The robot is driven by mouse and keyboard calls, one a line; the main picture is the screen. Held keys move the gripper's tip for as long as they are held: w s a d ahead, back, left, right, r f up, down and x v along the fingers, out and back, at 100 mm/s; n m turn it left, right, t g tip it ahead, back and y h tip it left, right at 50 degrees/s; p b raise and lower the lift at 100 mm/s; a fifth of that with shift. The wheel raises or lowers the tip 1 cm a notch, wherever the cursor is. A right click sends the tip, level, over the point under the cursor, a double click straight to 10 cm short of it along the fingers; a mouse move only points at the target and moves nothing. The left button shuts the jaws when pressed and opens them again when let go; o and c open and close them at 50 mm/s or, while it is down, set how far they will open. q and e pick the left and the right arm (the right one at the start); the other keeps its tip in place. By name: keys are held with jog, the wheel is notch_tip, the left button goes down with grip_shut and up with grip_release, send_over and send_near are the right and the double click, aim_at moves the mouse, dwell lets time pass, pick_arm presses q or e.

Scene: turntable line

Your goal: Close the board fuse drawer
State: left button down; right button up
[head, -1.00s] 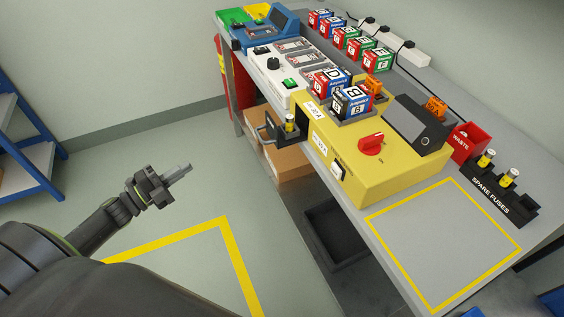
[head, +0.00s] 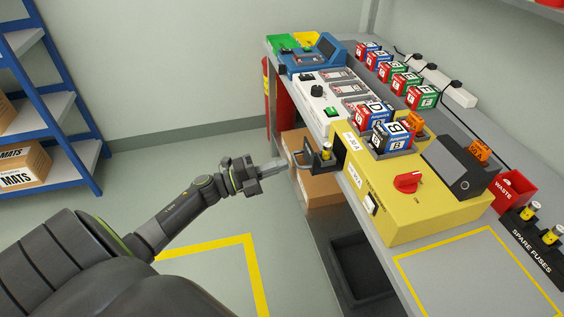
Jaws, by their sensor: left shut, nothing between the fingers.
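The board fuse drawer (head: 323,163) sticks out from the left face of the yellow board (head: 405,205). It is a dark tray with a wire handle at its outer end, and a yellow fuse (head: 327,151) stands in it. My left gripper (head: 284,166) is shut and empty. Its tips point right at the drawer handle, very close to it; I cannot tell whether they touch. My right gripper is not in view.
A red rotary switch (head: 407,182) sits on the board's top. A red waste bin (head: 510,190) and spare fuses (head: 538,228) stand at the right. A cardboard box (head: 318,186) lies below the drawer. The floor at left is open.

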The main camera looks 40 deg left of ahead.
aim_at(307, 161)
pick_arm(q)
jog(key=shift+w+d+r, duration=0.1)
jog(key=shift+w+d, duration=0.35)
jog(key=shift+w, duration=0.1)
jog(key=x, duration=0.2)
jog(key=f+x, duration=0.1)
jog(key=x, duration=0.5)
jog(key=shift+w+d+f, duration=0.2)
jog(key=shift+w+d, duration=0.05)
jog(key=shift+d, duration=0.1)
jog(key=shift+r, duration=0.15)
